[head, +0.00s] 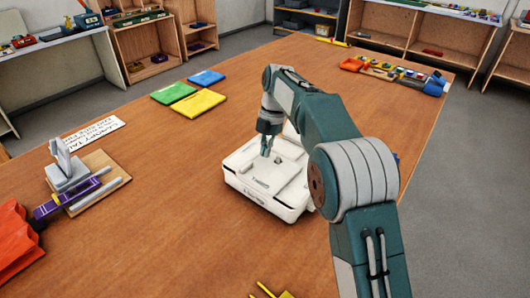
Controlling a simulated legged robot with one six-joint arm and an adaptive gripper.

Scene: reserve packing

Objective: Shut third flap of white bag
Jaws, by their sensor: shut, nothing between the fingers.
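The white bag (262,206) stands on the wooden table in the middle of the head view, low and box-like, with flaps lying over its top and dark lettering on its near side. My gripper (266,155) is over the bag's top, pointing down and shut, with nothing seen in it. Its tips are at or just above the top surface; I cannot tell whether they touch. My arm hides the bag's far right part, so I cannot tell how each flap there lies.
Blue, green and yellow flat pieces (198,104) lie at the back left. A white sign (93,133), a wooden board (103,180) with a grey stand, and a red folded item (16,239) are at the left. Colored items (380,71) line the back right. The table (160,250) front left is clear.

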